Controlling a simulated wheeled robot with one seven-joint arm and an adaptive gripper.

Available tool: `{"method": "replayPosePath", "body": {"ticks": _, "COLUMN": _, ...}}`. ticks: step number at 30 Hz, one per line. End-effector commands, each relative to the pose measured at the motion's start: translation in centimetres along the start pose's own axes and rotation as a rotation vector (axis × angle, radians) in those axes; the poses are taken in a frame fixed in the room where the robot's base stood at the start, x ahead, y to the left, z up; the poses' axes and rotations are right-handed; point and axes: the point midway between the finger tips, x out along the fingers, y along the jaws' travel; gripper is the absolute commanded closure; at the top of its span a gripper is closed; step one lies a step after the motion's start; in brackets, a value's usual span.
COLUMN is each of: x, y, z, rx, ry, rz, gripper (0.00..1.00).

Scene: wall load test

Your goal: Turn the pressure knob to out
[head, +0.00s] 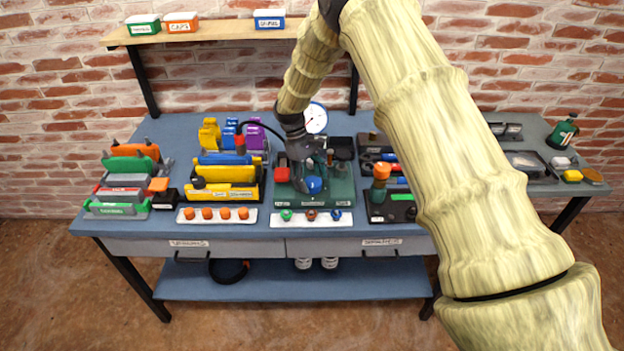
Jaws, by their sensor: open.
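A green test unit (341,194) stands in the middle of the blue bench, with a round white pressure gauge (315,118) behind it. A blue round knob (314,185) sits on the unit, and a red block-like part (281,174) is to its left. I cannot read which is the pressure knob or where its out mark lies. My gripper (312,178) points down over the unit, right at the blue knob. It is open. Its dark fingers and my arm hide part of the unit, and I cannot tell whether they touch the knob.
A dark box with an orange knob (381,171) stands close on the right. Yellow holders (228,174) stand close on the left. A wooden shelf (220,34) hangs above.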

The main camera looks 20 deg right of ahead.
Motion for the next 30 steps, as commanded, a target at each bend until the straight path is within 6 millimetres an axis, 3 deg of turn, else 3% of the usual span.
{"method": "replayPosePath", "body": {"ticks": 18, "x": -9.7, "y": 0.1, "z": 0.0, "rx": 0.001, "ry": 0.001, "rz": 0.001, "gripper": 0.29}}
{"method": "replayPosePath", "body": {"ticks": 24, "x": -11.3, "y": 0.0, "z": 0.0, "rx": 0.000, "ry": 0.000, "rz": 0.000, "gripper": 0.29}}
{"method": "replayPosePath", "body": {"ticks": 30, "x": -11.7, "y": 0.0, "z": 0.0, "rx": 0.000, "ry": 0.000, "rz": 0.000, "gripper": 0.29}}
